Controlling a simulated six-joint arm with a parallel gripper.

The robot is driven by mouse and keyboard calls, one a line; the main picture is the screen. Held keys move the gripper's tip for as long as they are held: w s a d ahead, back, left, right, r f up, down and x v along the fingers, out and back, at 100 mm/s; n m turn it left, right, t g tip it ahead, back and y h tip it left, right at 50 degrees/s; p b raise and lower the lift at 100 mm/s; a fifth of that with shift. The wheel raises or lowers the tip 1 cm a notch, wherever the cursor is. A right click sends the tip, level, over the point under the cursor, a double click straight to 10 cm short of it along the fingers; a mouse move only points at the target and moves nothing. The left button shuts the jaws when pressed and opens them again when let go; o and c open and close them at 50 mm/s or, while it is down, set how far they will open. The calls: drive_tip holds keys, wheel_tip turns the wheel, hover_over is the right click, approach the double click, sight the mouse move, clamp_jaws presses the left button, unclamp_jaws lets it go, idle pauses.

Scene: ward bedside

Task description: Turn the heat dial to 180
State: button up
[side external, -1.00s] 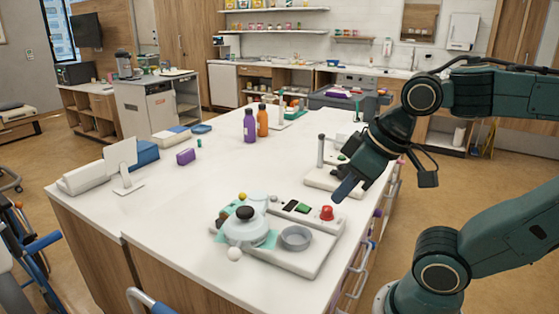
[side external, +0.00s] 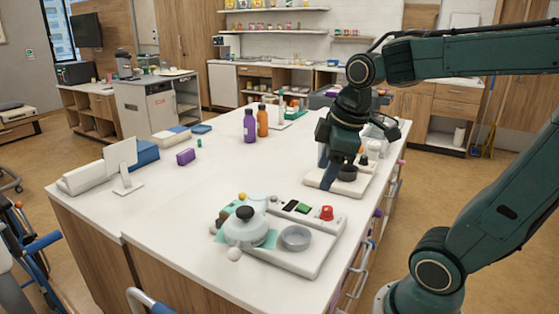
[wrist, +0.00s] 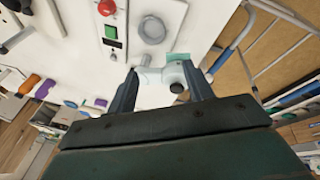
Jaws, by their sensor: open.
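No numbers on the dial are legible. My gripper (side external: 328,178) hangs behind the device, apart from the dial. In the wrist view my gripper (wrist: 164,85) has its two fingers spread, with nothing held between them.
A pale rounded vessel with a black top (side external: 245,228) stands at the device's left. A second white base (side external: 315,178) with a dark round dish (side external: 347,172) lies below my gripper. Purple (side external: 250,125) and orange (side external: 262,121) bottles stand farther back.

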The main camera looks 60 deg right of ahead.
drive_tip(key=w+d+f+n+g, duration=0.2)
drive_tip(key=w+d+n, duration=0.25)
drive_tip(key=d, duration=0.25)
drive_tip(key=n+g, duration=0.1)
drive_tip(key=n, duration=0.4)
hover_over(327, 208)
wheel_tip(327, 208, down, 4)
drive_tip(key=shift+d+r+y, duration=0.1)
drive_tip(key=shift+y, duration=0.3)
wheel_tip(327, 208, down, 14)
drive_tip(key=shift+r, duration=0.1)
drive_tip(key=c, duration=1)
